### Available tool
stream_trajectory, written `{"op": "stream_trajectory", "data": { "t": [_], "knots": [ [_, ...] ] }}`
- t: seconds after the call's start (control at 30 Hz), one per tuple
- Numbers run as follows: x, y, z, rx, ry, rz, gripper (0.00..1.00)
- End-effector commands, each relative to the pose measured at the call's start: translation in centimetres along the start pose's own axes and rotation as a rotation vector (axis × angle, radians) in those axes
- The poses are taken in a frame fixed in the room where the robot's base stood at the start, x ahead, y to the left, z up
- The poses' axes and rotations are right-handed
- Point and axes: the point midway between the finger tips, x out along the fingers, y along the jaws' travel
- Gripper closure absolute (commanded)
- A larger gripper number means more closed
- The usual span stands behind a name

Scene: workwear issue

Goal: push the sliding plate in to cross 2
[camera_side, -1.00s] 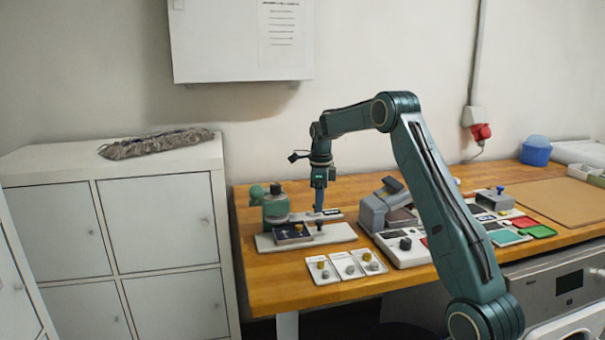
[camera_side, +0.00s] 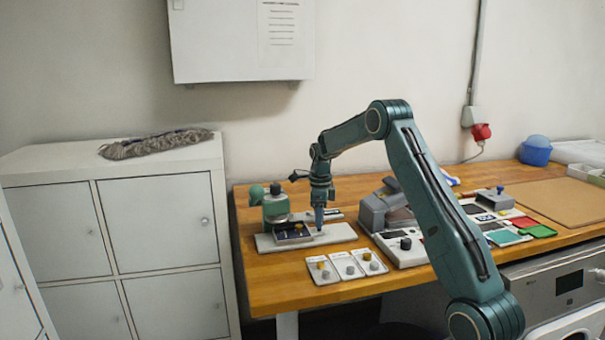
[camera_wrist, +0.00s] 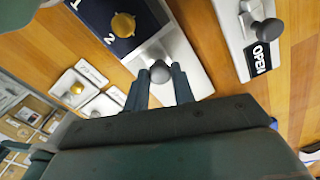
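A dark blue slab (camera_wrist: 115,18) with a gold knob (camera_wrist: 123,25) and the marking "2" lies on a pale base plate (camera_wrist: 192,60). In the side view it is the dark block (camera_side: 293,230) on the pale base (camera_side: 345,233). A light metal plate (camera_wrist: 140,60) with a dark grey knob (camera_wrist: 160,72) sits beside the slab. My gripper (camera_wrist: 160,84) is down at this knob, one finger on each side. It also shows in the side view (camera_side: 319,228). The fingers are apart with the knob between them; whether they touch it is unclear. No cross is clearly visible.
Another plate with a dark knob and an "OPEN" label (camera_wrist: 258,60) lies to the right in the wrist view. Cards with small knobs (camera_side: 347,265) lie at the table's front.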

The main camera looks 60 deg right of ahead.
Motion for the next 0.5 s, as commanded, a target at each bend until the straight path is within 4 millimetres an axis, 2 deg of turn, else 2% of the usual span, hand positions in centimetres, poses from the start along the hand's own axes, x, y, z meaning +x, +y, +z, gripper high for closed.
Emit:
{"op": "stream_trajectory", "data": {
  "t": [0.03, 0.1, 0.3, 0.5],
  "knots": [
    [0.0, 0.0, 0.0, 0.0, 0.0, 0.0, 0.89],
    [0.0, 0.0, 0.0, 0.0, 0.0, 0.0, 1.0],
    [0.0, 0.1, 0.4, -0.001, 0.0, 0.0, 1.0],
    [0.0, 1.2, 3.1, -0.005, -0.001, 0.0, 1.0]
  ]
}}
